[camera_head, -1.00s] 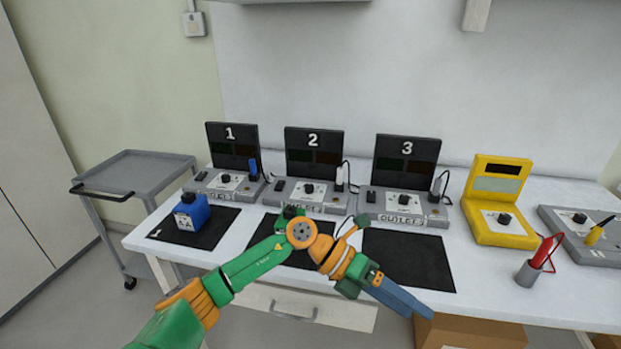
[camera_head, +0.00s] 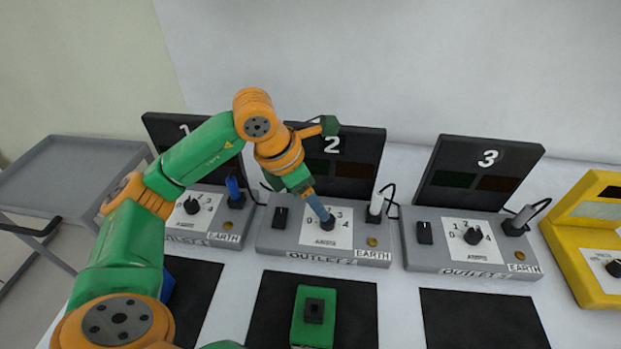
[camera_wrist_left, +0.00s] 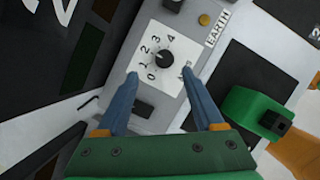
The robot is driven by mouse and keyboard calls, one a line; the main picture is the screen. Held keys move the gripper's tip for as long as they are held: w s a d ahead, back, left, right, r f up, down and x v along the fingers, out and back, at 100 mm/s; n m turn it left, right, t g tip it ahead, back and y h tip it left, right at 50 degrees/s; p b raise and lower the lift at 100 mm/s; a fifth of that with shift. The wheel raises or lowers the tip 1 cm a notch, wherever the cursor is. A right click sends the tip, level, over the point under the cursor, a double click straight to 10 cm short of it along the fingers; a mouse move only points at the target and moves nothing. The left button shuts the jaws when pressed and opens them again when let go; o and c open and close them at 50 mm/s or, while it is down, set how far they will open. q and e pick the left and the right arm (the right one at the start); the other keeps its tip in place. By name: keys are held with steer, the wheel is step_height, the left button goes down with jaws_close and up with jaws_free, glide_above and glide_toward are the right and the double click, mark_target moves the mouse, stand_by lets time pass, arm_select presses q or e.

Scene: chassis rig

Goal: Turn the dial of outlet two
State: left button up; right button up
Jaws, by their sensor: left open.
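The outlet two unit (camera_head: 275,240) is a grey box with a dark board marked 2 behind it. Its black dial (camera_head: 328,224) sits on a white scale plate; the dial also shows in the left wrist view (camera_wrist_left: 165,58), with numbers 0 to 4 around it. My left gripper (camera_head: 320,214) points down at the dial from above. In the left wrist view its two blue fingers (camera_wrist_left: 160,76) are open, apart and empty, with the dial between and slightly beyond their tips. I cannot tell whether they touch the plate. My right gripper is not in view.
A green box (camera_head: 300,330) with a black top piece stands on the black mat in front of outlet two. Outlet three (camera_head: 420,258) is at right, outlet one (camera_head: 187,232) at left, partly behind my arm.

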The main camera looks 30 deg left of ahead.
mark_target(328, 222)
arm_select(q)
steer(key=shift+w+a, duration=0.15)
steer(key=shift+w, duration=0.05)
steer(key=d+f, duration=0.1)
steer(key=f, duration=0.2)
steer(key=w+d+f+p, duration=0.1)
steer(key=f, duration=0.1)
steer(key=shift+d+f, duration=0.3)
steer(key=shift+w+a+f, duration=0.15)
steer(key=shift+w+f, duration=0.1)
steer(key=shift+s+r, duration=0.1)
steer(key=c, duration=0.4)
jaws_close()
